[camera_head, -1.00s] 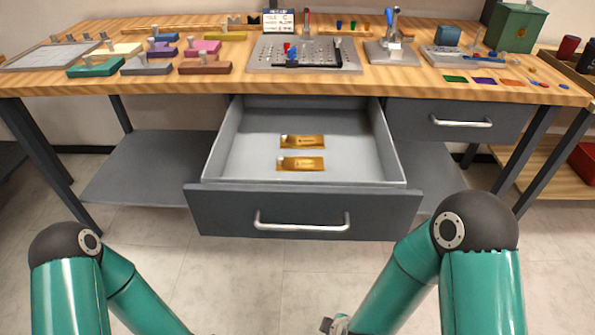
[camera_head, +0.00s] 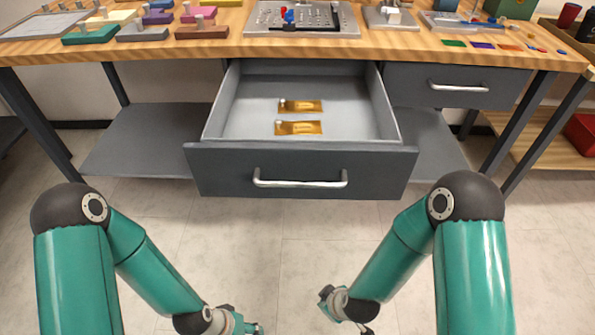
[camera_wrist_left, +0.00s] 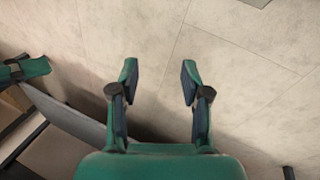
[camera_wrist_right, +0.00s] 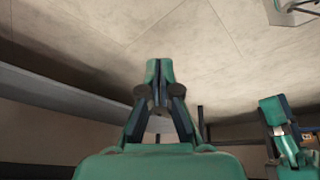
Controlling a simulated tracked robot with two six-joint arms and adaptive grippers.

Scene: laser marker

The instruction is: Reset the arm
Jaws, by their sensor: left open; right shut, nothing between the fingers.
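My left arm (camera_head: 155,262) is bent low at the left of the head view, and its gripper is only partly visible at the bottom edge. In the left wrist view my left gripper (camera_wrist_left: 160,82) is open and empty above the pale floor. My right arm (camera_head: 398,255) is bent low at the right, with its wrist near the bottom edge of the head view. In the right wrist view my right gripper (camera_wrist_right: 160,72) is shut with its fingertips together and nothing between them. Both grippers are in front of the bench and below the drawer, apart from it.
An open grey drawer (camera_head: 230,172) holds two brass plates (camera_head: 300,106) (camera_head: 298,128). The wooden bench top (camera_head: 200,50) carries coloured blocks and a perforated metal plate (camera_head: 262,18). A closed drawer (camera_head: 410,88) is at right. The tiled floor (camera_head: 285,240) between my arms is clear.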

